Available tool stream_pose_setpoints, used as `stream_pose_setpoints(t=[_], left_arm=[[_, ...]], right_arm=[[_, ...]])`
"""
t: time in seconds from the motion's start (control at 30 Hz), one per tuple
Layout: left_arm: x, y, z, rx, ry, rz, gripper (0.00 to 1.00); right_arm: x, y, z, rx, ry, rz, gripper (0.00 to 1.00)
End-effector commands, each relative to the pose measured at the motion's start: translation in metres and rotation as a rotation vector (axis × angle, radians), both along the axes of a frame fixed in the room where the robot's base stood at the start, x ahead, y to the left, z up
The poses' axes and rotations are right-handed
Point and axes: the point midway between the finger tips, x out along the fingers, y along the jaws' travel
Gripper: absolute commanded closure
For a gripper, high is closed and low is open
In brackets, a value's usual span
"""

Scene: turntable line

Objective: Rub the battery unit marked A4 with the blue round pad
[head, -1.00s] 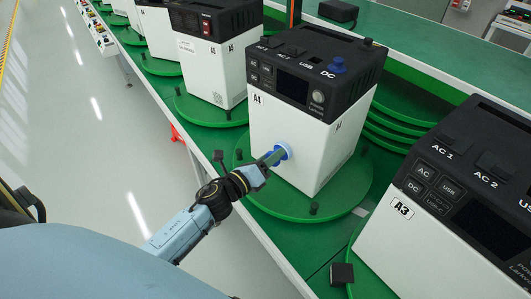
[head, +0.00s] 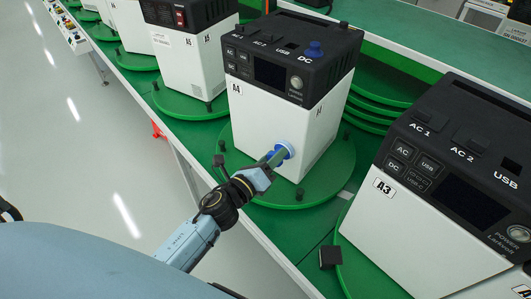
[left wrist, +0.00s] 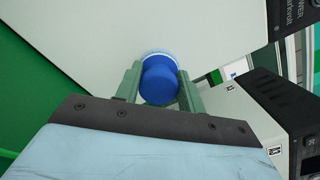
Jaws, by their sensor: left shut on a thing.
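The battery unit marked A4 (head: 255,120) stands upright on a green turntable (head: 325,180), its white lower face towards me and its black panel on top. My left gripper (head: 271,161) is shut on the blue round pad (head: 284,150), low on the right part of that white face. In the left wrist view the pad (left wrist: 159,85) sits between the green fingers (left wrist: 160,92), its pale rim against the white face (left wrist: 90,40); it appears to touch. The patch behind the pad is hidden. My right gripper is not in view.
The unit marked A3 (head: 400,225) stands close on the right. The unit marked A5 (head: 190,65) stands on its own turntable behind to the left. A small black block (head: 330,257) lies in front. The aisle floor at left (head: 80,150) is clear.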

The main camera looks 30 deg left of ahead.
Motion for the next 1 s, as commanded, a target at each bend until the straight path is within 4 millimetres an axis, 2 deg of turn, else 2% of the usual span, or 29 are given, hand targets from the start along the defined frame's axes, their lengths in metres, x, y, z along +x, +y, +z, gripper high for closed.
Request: stream_pose_setpoints(t=[0.27, 0.63, 1.0], left_arm=[[0.003, -0.002, 0.0, 0.002, 0.0, 0.001, 0.94], [0.008, 0.027, 0.0, 0.004, -0.001, 0.003, 0.94], [0.01, 0.045, 0.0, 0.004, -0.002, 0.004, 0.94]], right_arm=[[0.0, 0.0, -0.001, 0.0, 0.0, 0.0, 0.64], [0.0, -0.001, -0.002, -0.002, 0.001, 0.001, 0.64], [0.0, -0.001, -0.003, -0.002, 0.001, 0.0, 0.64]])
